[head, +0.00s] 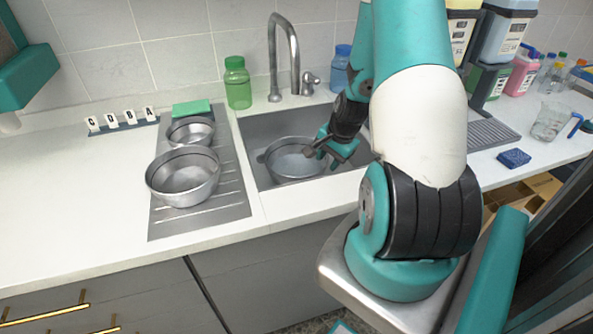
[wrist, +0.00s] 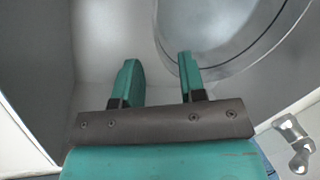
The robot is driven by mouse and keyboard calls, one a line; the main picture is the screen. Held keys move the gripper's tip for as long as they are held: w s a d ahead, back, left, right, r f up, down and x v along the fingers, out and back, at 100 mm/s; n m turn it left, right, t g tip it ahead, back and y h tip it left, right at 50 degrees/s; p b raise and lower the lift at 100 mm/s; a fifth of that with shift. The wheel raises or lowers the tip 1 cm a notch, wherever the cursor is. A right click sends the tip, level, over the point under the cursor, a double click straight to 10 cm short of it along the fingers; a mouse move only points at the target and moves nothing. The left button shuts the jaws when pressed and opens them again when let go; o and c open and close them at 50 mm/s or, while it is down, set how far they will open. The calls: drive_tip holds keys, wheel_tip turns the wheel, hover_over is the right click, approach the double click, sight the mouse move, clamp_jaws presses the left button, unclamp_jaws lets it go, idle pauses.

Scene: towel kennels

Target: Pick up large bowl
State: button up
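One round metal bowl (head: 293,166) sits in the sink; the wrist view shows part of its wall and rim (wrist: 217,65) at the upper right. A wide metal bowl (head: 183,180) stands upright on the drainboard, with a smaller metal bowl (head: 191,131) behind it. I cannot tell for sure which one is the large bowl. My gripper (head: 329,147) points down over the right side of the sink bowl. In the wrist view its teal fingers (wrist: 157,72) are apart with nothing held between them. The right fingertip overlaps the bowl's edge in the picture; contact is unclear.
The steel sink (head: 252,125) has a tall faucet (head: 272,60) behind it. A green bottle (head: 237,83) and a blue bottle (head: 341,68) flank the faucet. A green sponge (head: 191,109) lies behind the drainboard (head: 165,220). The left counter is mostly clear.

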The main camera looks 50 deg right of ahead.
sight(321, 173)
drive_tip(key=x, duration=0.4)
drive_tip(key=a+x, duration=0.1)
drive_tip(key=x, duration=0.1)
drive_tip(key=shift+p, duration=0.4)
clamp_jaws()
